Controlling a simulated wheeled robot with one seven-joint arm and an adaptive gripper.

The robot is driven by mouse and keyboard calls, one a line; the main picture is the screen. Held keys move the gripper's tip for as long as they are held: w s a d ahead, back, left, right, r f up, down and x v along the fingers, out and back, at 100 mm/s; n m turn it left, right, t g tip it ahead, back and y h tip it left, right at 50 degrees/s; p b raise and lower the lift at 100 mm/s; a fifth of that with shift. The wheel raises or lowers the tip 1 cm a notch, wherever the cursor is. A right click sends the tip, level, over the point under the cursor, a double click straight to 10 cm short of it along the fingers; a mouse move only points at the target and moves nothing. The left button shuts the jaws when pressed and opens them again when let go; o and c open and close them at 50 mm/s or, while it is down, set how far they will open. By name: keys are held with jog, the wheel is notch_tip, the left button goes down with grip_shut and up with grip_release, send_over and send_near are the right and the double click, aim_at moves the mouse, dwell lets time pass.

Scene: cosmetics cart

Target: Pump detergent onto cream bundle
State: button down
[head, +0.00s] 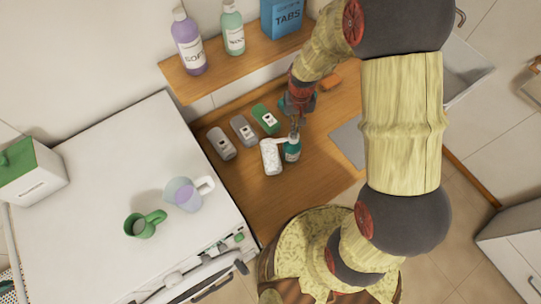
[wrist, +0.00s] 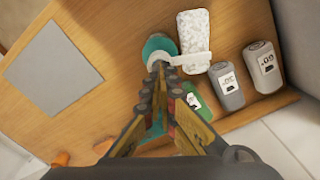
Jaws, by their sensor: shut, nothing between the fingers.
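The cream bundle (head: 271,157) is a pale, speckled, rounded block lying on the wooden counter; it also shows in the wrist view (wrist: 194,38). A teal pump bottle (head: 292,152) stands upright right beside it. Its white pump head (wrist: 188,60) has a spout reaching over the near end of the bundle. My gripper (head: 295,126) is shut and empty, pointing down at the pump head. In the wrist view its fingertips (wrist: 162,68) overlap the top of the pump, hiding part of it. I cannot tell whether they touch it.
A green block (head: 265,118) and two grey labelled blocks (head: 243,130) (head: 221,144) lie left of the gripper. A shelf (head: 215,76) above holds a purple bottle, a pale green bottle and a blue box. A white appliance top (head: 100,165) with two cups is at left.

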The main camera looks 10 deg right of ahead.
jog(key=shift+f, duration=0.2)
jog(key=shift+f+b, duration=1.25)
jog(key=shift+f, duration=0.25)
jog(key=shift+r, duration=0.15)
jog(key=shift+r+p, duration=1)
jog(key=shift+r, duration=0.55)
jog(key=shift+f, duration=0.2)
jog(key=shift+f+b, duration=1.2)
jog(key=shift+f, duration=0.25)
jog(key=shift+r, duration=0.1)
jog(key=shift+r+p, duration=0.95)
jog(key=shift+r, duration=0.6)
